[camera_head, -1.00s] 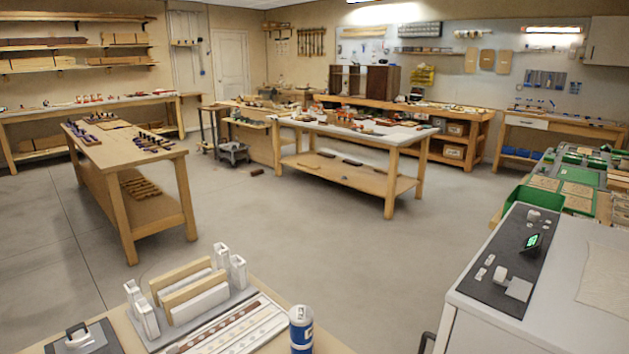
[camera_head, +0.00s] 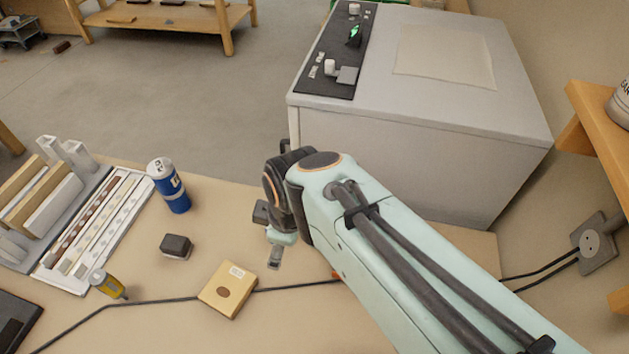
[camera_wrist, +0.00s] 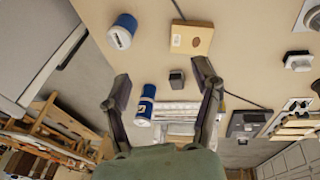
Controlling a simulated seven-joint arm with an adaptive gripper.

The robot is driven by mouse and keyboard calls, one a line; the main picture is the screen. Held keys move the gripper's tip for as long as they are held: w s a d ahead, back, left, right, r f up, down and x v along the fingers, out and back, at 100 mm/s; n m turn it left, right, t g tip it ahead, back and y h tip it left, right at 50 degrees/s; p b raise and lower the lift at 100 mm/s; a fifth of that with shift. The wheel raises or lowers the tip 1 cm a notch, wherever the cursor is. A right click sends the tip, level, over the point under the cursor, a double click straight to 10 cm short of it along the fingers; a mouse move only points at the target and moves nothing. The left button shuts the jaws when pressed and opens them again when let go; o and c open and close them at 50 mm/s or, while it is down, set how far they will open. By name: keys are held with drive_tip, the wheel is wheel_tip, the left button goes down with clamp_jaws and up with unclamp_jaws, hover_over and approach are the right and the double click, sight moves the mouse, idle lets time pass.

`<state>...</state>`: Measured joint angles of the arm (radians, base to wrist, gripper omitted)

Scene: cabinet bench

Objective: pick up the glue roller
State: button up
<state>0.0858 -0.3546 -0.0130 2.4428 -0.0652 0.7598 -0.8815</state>
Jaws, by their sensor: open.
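No object is clearly recognisable as the glue roller. A small yellow item with a grey end (camera_head: 108,284) lies on the bench at the lower left of the head view and may be it. My gripper (camera_head: 274,256) hangs above the bench, right of the wooden box. In the wrist view, my gripper's fingers (camera_wrist: 160,76) are spread with nothing held between them.
A dark block (camera_head: 176,245), a wooden box (camera_head: 228,290) and a blue can (camera_head: 168,186) stand on the bench. A blue-and-white container (camera_wrist: 122,31) shows in the wrist view. A black cable (camera_head: 150,302) crosses the bench. A grey cabinet (camera_head: 400,150) stands behind.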

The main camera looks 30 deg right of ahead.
drive_tip(key=w+d+f+g+h, duration=0.1)
drive_tip(key=w+d+f, duration=0.5)
drive_tip(key=d, duration=0.4)
drive_tip(key=s+d+f, duration=0.1)
drive_tip(key=s+f, duration=0.1)
drive_tip(key=s+d+f+m+g, duration=0.1)
drive_tip(key=d+f, duration=0.1)
drive_tip(key=f, duration=0.1)
drive_tip(key=s+d+f+m+g, duration=0.1)
drive_tip(key=s+d+f, duration=0.1)
drive_tip(key=f, duration=0.1)
drive_tip(key=shift+s+f+y, duration=0.2)
drive_tip(key=shift+s+y, duration=0.15)
drive_tip(key=shift+y, duration=0.05)
wheel_tip(320, 180, down, 6)
drive_tip(key=shift+f, duration=0.2)
clamp_jaws()
